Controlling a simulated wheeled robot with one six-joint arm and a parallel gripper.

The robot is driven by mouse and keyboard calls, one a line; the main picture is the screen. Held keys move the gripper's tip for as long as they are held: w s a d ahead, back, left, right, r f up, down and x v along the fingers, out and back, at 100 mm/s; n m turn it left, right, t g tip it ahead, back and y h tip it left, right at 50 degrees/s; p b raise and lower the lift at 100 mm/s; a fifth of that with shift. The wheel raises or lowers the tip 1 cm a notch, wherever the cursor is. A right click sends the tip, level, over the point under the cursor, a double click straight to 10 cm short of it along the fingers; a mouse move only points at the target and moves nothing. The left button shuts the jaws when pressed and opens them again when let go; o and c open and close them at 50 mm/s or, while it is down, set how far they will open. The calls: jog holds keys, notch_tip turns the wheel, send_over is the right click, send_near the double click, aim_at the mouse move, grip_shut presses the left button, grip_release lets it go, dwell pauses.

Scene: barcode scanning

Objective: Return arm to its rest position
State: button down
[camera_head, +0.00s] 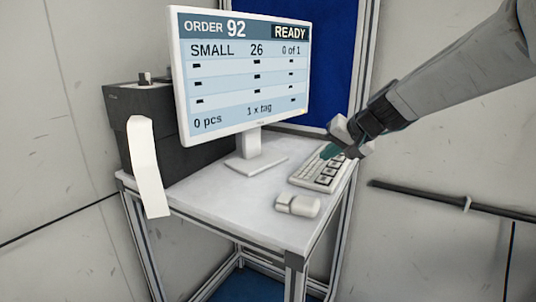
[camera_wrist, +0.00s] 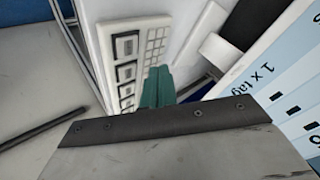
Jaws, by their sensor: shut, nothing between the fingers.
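My gripper (camera_head: 329,152) has teal fingers and is shut with nothing between them. In the head view my arm reaches in from the upper right, and the fingertips are over the far part of the white keyboard (camera_head: 315,178). In the wrist view the shut teal fingers (camera_wrist: 157,88) point toward the same keyboard (camera_wrist: 127,48). I cannot tell whether the fingertips touch the keys.
A monitor (camera_head: 243,75) stands on the small white table (camera_head: 225,195), reading "ORDER 92 READY". A dark printer (camera_head: 150,120) with a white paper strip (camera_head: 148,170) is at left. A white mouse-like device (camera_head: 298,205) lies in front of the keyboard. A dark rail (camera_head: 430,197) runs along the right wall.

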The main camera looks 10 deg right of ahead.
jog(key=s+f+g, duration=0.1)
jog(key=s, duration=0.1)
jog(key=s+f, duration=0.1)
jog(key=s, duration=0.1)
jog(key=s+a+f+g, duration=0.1)
jog(key=s, duration=0.1)
jog(key=shift+s+f+n+g, duration=0.15)
jog(key=shift+s+n+g, duration=0.15)
jog(key=shift+s, duration=0.05)
jog(key=s+d+n+g+h, duration=0.1)
jog(key=s+d+h, duration=0.1)
jog(key=s, duration=1.2)
jog(key=s+d+f+n+g+h, duration=0.1)
jog(key=s+d+g+h, duration=0.1)
jog(key=s, duration=1.3)
jog(key=shift+s+n+h, duration=0.3)
jog(key=shift+h, duration=0.1)
jog(key=shift+f, duration=0.1)
